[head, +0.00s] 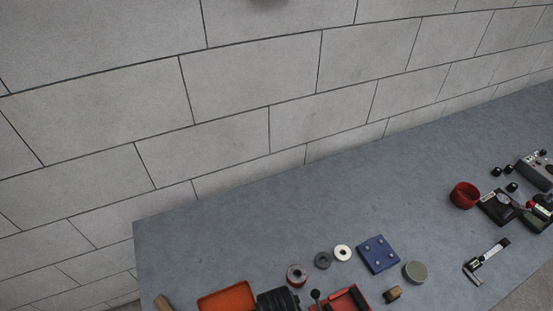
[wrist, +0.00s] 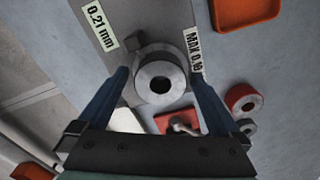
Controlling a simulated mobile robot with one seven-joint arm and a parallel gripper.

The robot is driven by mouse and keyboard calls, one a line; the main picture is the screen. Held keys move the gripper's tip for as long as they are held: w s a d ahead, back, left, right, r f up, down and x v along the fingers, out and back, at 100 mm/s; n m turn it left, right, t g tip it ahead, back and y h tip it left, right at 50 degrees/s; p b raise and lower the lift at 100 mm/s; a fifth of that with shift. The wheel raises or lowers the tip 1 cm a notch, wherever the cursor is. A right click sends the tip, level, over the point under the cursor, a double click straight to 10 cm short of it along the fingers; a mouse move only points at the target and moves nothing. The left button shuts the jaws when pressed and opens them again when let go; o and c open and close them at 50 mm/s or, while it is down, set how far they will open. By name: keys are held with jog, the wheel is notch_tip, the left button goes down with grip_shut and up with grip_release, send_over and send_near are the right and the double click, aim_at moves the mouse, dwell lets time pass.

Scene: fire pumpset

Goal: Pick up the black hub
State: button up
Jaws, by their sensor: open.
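My gripper does not show in the head view.
A red ring (head: 296,275), a dark ring (head: 323,260) and a pale ring (head: 342,252) lie near. A blue block (head: 378,254) is further right. The back of the grey bench (head: 230,240) is clear.

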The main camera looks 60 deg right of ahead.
jog(key=shift+r, duration=0.1)
grip_shut()
dwell(0.4)
